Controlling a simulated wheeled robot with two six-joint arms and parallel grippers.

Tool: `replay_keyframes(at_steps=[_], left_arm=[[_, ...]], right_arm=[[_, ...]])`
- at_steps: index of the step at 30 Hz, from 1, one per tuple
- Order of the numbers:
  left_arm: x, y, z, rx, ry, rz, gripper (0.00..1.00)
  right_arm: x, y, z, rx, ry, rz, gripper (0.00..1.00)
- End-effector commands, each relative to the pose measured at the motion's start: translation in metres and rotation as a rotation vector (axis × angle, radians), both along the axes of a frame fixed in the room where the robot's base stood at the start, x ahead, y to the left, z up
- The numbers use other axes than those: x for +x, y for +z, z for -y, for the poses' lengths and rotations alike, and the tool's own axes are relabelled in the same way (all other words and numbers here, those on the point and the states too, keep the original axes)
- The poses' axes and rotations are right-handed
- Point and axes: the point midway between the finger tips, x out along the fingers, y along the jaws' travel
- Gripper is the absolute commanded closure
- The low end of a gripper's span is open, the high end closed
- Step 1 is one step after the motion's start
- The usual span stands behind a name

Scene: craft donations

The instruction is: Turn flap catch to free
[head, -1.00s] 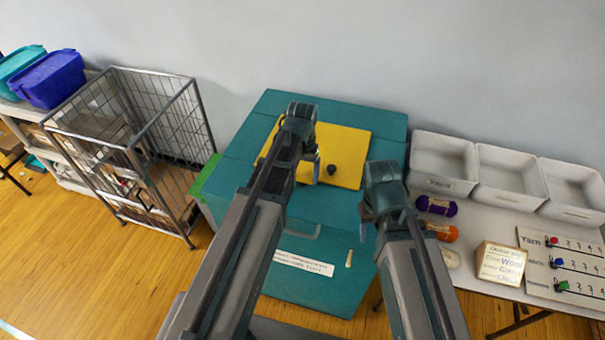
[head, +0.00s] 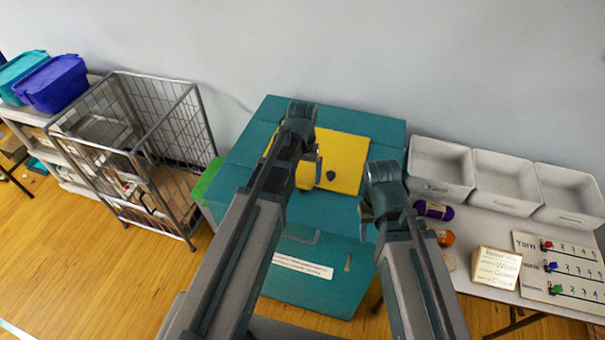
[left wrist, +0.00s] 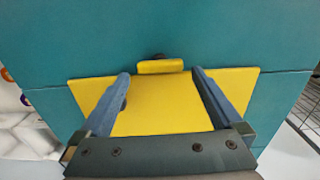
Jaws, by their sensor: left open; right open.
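A teal box (head: 240,155) stands against the wall with a yellow flap (head: 345,155) on its top. A dark knob (head: 331,175) sits on the flap. In the left wrist view, a small yellow catch bar (left wrist: 160,67) with a dark pivot lies crosswise at the flap's edge. The catch is hidden behind my left arm in the head view. My left gripper (head: 308,162) is open above the flap. Its fingers (left wrist: 160,78) appear on either side of the catch bar; contact cannot be told. My right gripper (head: 371,215) is open and empty over the box's front right.
A wire cage cart (head: 150,150) stands left of the box, with a green item (head: 206,180) between. At right, a table holds white bins (head: 440,165), purple yarn (head: 433,210), a lettered block (head: 497,268) and a slider board (head: 560,265).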

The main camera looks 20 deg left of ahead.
Motion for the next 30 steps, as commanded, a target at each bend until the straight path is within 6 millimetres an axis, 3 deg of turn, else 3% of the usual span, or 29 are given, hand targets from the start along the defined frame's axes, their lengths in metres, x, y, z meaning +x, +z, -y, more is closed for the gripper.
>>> replay_keyframes(at_steps=[1,18,30], left_arm=[[0.000,0.015,0.000,0.000,0.000,0.000,0.00],[0.000,0.097,0.000,0.000,0.001,0.000,0.00],[0.000,0.106,0.000,0.000,0.001,0.000,0.00]], right_arm=[[0.000,0.015,0.000,0.000,0.000,0.000,0.50],[0.000,0.097,0.000,0.002,-0.009,0.000,0.50],[0.000,0.106,0.000,0.003,-0.013,0.000,0.50]])
